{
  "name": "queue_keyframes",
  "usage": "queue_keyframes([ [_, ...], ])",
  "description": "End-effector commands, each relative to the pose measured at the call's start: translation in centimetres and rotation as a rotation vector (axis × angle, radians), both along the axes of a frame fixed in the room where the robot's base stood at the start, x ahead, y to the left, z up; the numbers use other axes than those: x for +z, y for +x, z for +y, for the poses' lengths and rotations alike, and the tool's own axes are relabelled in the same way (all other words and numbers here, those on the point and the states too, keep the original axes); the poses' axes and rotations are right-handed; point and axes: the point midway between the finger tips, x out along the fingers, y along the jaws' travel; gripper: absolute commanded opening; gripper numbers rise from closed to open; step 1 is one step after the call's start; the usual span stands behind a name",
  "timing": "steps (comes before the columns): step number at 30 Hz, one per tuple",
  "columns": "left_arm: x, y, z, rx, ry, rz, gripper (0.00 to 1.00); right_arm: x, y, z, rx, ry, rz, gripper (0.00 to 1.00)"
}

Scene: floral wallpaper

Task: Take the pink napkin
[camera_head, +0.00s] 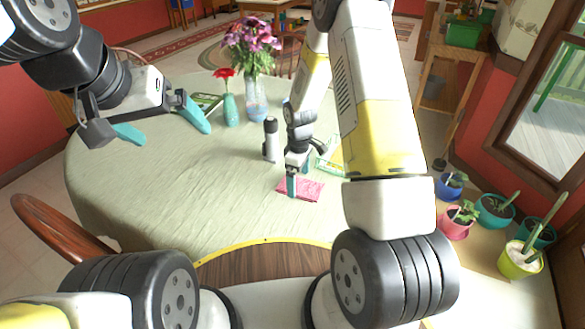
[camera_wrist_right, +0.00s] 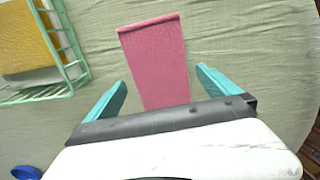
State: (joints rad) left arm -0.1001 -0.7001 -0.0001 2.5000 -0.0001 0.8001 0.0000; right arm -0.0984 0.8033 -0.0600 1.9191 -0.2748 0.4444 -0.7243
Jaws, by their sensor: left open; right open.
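The pink napkin (camera_head: 306,191) lies flat on the round table's pale green cloth, right of centre in the head view. In the right wrist view the napkin (camera_wrist_right: 156,60) extends between the fingers and beyond them, its near end hidden behind the gripper body. My right gripper (camera_head: 296,188) is open above the napkin, a finger close to its left end; I cannot tell whether it touches. In the wrist view the right gripper's teal fingers (camera_wrist_right: 162,88) stand on either side of the napkin. My left gripper (camera_head: 165,125) is open and empty above the table's left side.
A grey bottle (camera_head: 270,140) stands behind the napkin. A green rack (camera_head: 329,160) with something yellow is close by. A flower vase (camera_head: 256,95) and a small red-flower vase (camera_head: 230,108) stand at the back. The cloth in front (camera_head: 190,200) is clear. Potted plants are at the right.

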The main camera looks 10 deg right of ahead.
Motion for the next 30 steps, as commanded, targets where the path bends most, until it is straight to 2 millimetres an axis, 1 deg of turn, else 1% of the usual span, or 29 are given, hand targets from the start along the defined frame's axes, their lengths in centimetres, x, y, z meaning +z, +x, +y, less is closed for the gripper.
queue_keyframes([
  [1,0.0,0.0,0.0,0.0,0.0,0.0,1.0,-0.77,-0.05,0.04,0.001,0.0,0.001,1.0],
  [4,0.0,0.0,0.0,0.0,0.0,0.0,1.0,-1.53,-0.03,0.04,0.0,0.001,0.001,1.0],
  [11,0.0,0.0,0.0,0.0,0.0,0.0,1.0,-1.71,0.0,0.02,0.0,0.0,-0.001,1.0],
  [12,0.0,0.0,0.0,0.0,0.0,0.0,1.0,-1.71,0.0,0.02,0.0,0.0,-0.001,0.96],
  [14,0.0,0.0,0.0,0.0,0.0,0.0,1.0,-1.7,0.0,0.01,-0.001,0.001,-0.001,0.84],
  [15,0.0,0.0,0.0,0.0,0.0,0.0,1.0,-1.7,0.0,0.01,-0.001,0.001,-0.001,0.76],
  [20,0.0,0.0,0.0,0.0,0.0,0.0,1.0,-1.68,0.0,0.01,-0.001,0.001,-0.001,0.45],
  [21,0.0,0.0,0.0,0.0,0.0,0.0,1.0,-1.68,0.0,0.01,-0.001,0.001,-0.001,0.37],
  [22,0.0,0.0,0.0,0.0,0.0,0.0,1.0,-1.68,0.0,0.01,-0.001,0.001,-0.001,0.33],
  [30,0.0,0.0,0.0,0.0,0.0,0.0,1.0,-1.54,0.01,0.0,-0.001,0.0,-0.001,0.32],
])
